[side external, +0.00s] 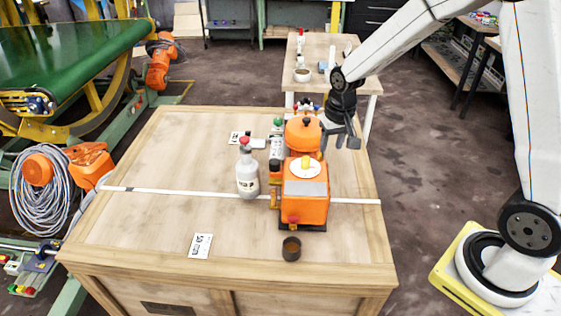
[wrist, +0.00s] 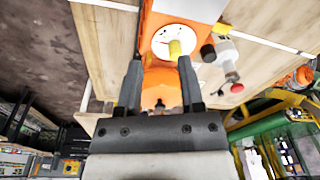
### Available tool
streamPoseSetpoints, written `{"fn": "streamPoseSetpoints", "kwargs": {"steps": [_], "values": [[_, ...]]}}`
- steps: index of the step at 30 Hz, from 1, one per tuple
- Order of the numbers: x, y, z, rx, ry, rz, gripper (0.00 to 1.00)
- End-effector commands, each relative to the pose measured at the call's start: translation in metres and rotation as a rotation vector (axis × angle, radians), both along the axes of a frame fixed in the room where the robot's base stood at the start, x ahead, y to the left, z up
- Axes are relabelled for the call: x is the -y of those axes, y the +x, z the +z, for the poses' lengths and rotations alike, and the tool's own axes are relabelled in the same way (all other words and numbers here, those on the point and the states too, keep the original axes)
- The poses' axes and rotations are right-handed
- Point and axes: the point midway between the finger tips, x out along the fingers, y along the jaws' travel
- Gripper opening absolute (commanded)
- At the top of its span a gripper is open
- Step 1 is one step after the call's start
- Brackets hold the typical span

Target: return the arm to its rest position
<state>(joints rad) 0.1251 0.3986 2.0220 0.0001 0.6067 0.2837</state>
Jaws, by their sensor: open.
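My gripper (side external: 340,140) is open and empty above the right side of the wooden table, close behind and to the right of the orange machine (side external: 304,208). The machine has a white round plate (side external: 307,171) on top with a yellow piece (side external: 305,161) on it. In the wrist view, my gripper (wrist: 158,75) has its two fingers spread apart, with the white plate (wrist: 170,48) and the yellow piece (wrist: 175,50) showing beyond and between the fingertips. Neither finger holds anything. I cannot tell the exact gap between the gripper and the machine.
A white bottle with a red cap (side external: 247,172) stands left of the machine. A dark cup (side external: 291,249) is in front. Printed cards (side external: 200,246) lie on the wooden table (side external: 140,235). An orange rounded part (side external: 303,135) is close left of my gripper. The table's left side is clear.

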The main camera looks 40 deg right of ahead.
Motion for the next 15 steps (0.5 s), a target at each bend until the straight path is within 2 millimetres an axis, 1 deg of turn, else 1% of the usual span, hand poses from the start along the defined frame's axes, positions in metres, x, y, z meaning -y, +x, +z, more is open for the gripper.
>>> {"fn": "streamPoseSetpoints", "kwargs": {"steps": [1, 6, 12, 15], "values": [[-0.007, -0.012, 0.004, 0.012, -0.004, 0.038, 0.49], [-0.025, -0.050, 0.009, 0.045, -0.020, 0.160, 0.49], [-0.042, -0.095, 0.010, 0.084, -0.039, 0.296, 0.49], [-0.047, -0.113, 0.009, 0.098, -0.047, 0.347, 0.49]]}}
